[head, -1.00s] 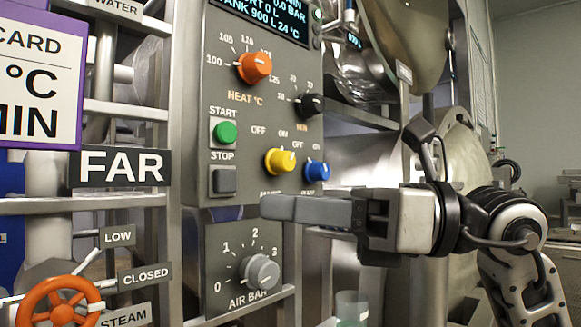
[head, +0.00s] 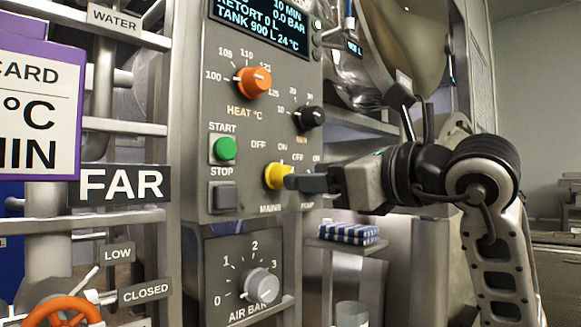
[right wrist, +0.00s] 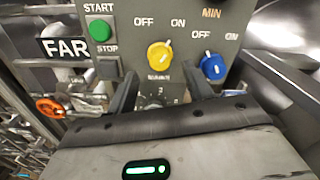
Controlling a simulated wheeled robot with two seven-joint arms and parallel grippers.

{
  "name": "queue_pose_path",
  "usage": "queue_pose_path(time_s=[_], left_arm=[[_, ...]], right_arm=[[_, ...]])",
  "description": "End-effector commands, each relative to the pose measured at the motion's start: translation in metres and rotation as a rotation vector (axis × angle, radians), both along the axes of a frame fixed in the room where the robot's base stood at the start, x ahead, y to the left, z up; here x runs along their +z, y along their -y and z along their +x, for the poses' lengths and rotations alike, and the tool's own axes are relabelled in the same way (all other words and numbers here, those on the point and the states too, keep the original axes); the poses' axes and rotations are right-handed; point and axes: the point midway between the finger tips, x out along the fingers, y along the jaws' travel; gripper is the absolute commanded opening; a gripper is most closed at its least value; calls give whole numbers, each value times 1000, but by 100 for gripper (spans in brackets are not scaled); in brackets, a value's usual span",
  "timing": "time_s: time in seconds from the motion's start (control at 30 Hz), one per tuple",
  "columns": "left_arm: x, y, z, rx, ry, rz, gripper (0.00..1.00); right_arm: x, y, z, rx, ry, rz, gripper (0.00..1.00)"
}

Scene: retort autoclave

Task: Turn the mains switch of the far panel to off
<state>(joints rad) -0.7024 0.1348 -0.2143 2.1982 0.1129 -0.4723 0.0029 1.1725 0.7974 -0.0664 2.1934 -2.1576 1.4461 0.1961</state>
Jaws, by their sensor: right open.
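The yellow mains switch (head: 276,176) sits on the grey panel (head: 237,110) beside the FAR sign (head: 119,185). OFF and ON are printed above it. In the right wrist view the yellow knob (right wrist: 160,55) shows just beyond and between my fingertips, its mark seeming to lean toward ON. My right gripper (head: 298,182) comes in from the right, its fingertips close to the knob; I cannot tell if they touch it. Its two open fingers (right wrist: 160,92) also show in the right wrist view, with nothing between them. My left gripper is not in view.
The blue pump knob (right wrist: 213,66) is close to the right finger. An orange heat knob (head: 253,82), black minutes knob (head: 312,117), green start button (head: 224,149), grey stop button (head: 223,197) and air knob (head: 261,286) share the panel. An orange valve wheel (head: 62,312) is at lower left.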

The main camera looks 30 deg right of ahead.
Motion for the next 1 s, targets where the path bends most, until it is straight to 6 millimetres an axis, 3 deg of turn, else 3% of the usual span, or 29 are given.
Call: queue_pose_path(time_s=[0.1, 0.3, 0.67, 0.7, 0.87, 1.0], left_arm=[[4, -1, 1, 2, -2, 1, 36], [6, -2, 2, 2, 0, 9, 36], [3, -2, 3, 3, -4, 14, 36], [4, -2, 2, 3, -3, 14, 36], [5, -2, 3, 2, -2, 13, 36], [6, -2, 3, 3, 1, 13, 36]], right_arm=[[2, -8, 21, 4, -2, 2, 52], [1, -16, 43, 3, -1, 1, 52], [0, -17, 49, 1, 1, 0, 52], [0, -17, 49, 1, 1, 0, 49], [0, -17, 49, 1, 1, 0, 7], [0, -17, 49, 1, 1, -1, 7]])
